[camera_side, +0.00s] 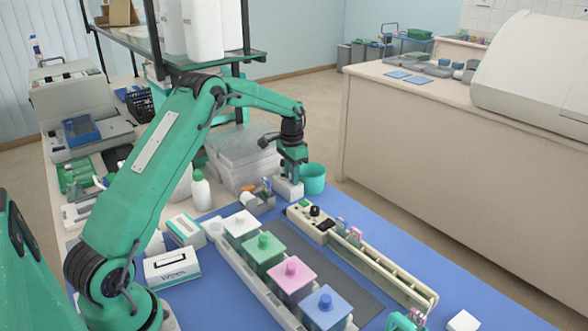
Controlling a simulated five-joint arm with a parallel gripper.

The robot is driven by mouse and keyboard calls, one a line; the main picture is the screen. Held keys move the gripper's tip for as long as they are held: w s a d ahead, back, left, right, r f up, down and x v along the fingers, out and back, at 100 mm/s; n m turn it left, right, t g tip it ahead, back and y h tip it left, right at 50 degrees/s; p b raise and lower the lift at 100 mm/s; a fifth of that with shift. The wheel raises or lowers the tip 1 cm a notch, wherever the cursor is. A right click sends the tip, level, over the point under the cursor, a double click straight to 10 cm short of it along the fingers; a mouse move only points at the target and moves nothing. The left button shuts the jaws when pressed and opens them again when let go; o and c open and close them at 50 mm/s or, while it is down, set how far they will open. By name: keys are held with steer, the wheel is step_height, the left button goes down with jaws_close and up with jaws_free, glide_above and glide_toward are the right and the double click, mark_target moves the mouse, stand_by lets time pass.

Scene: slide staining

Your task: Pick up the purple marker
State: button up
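My green arm reaches over the blue mat (215,298) to the back of the work area. My gripper (290,183) points down there, just left of a green cup (313,178). A small white block (288,190) is right under or between its fingers; I cannot tell which. I cannot make out a purple marker for certain. The fingers are too small and covered to show whether they are open or shut.
A long rack with white, green (264,252), pink (291,280) and blue (325,306) lidded jars stands in front. A long beige tray (385,268) lies right of it. Clear boxes (243,155) and a white bottle (200,190) stand behind-left.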

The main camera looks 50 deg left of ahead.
steer(key=shift+c, duration=0.5)
jaws_close()
steer(key=shift+r, duration=0.1)
steer(key=shift+r, duration=0.85)
step_height(320, 180, up, 2)
steer(key=shift+r, duration=0.2)
steer(key=s+d+r, duration=0.2)
steer(key=d+r, duration=0.4)
steer(key=d, duration=0.5)
steer(key=shift+d+r, duration=0.25)
steer(key=shift+r, duration=0.15)
steer(key=shift+s, duration=0.1)
steer(key=s+a+r, duration=0.2)
steer(key=s+a, duration=0.4)
steer(key=a, duration=0.5)
steer(key=shift+s+a+r, duration=0.25)
steer(key=shift+s+r, duration=0.1)
steer(key=shift+r, duration=0.05)
